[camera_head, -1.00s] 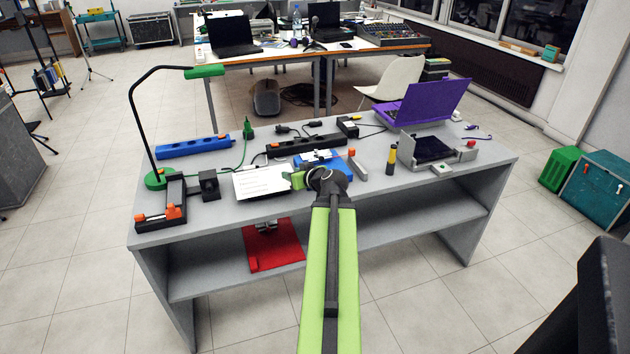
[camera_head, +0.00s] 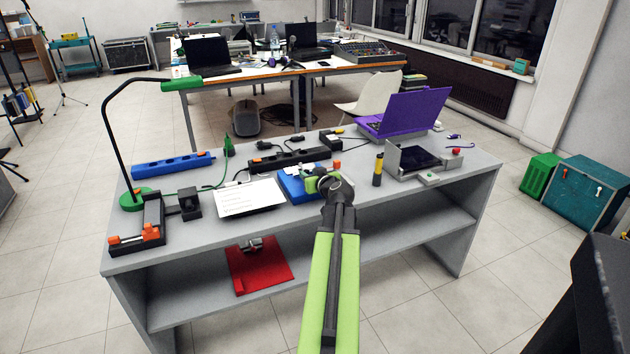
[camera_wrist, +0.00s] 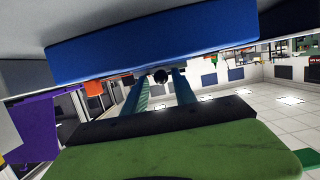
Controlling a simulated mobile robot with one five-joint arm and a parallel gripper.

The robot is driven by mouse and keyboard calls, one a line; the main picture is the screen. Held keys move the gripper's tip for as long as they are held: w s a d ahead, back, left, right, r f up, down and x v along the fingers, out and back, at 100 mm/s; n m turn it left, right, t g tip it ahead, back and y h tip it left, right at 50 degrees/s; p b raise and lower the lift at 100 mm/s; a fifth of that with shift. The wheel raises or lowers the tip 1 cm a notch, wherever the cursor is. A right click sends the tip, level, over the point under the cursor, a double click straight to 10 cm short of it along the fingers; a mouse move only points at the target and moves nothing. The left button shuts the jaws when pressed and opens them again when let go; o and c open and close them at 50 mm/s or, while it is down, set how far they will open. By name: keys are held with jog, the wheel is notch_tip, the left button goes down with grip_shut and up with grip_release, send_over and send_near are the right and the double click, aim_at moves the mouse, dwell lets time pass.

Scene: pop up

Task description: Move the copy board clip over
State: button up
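A white sheet (camera_head: 248,197), perhaps on the copy board, lies on the grey desk; I cannot make out a clip on it. A blue block-like thing (camera_head: 293,186) with white and orange parts stands just right of it. My gripper (camera_head: 318,184) is at the right end of this blue thing and partly covers it. In the wrist view, a wide blue body (camera_wrist: 150,45) fills the top, close to my gripper (camera_wrist: 160,88). Its two fingers are apart, with a small dark round thing (camera_wrist: 161,76) between or beyond them. I cannot tell whether they touch it.
A black power strip (camera_head: 288,160) lies behind the blue thing. A yellow-black cylinder (camera_head: 378,170) and a purple laptop (camera_head: 405,112) are to the right. A green lamp (camera_head: 134,199) stands at the left. A red board (camera_head: 262,273) with a metal clip is on the lower shelf.

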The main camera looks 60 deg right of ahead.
jog(key=shift+w+d+f, duration=0.2)
jog(key=shift+w+d, duration=0.2)
jog(key=shift+w, duration=0.15)
jog(key=shift+c, duration=0.2)
jog(key=shift+s+a+r, duration=0.15)
jog(key=shift+c, duration=1.1)
grip_shut()
jog(key=shift+r+p, duration=1.05)
jog(key=shift+d, duration=0.2)
jog(key=shift+w, duration=0.2)
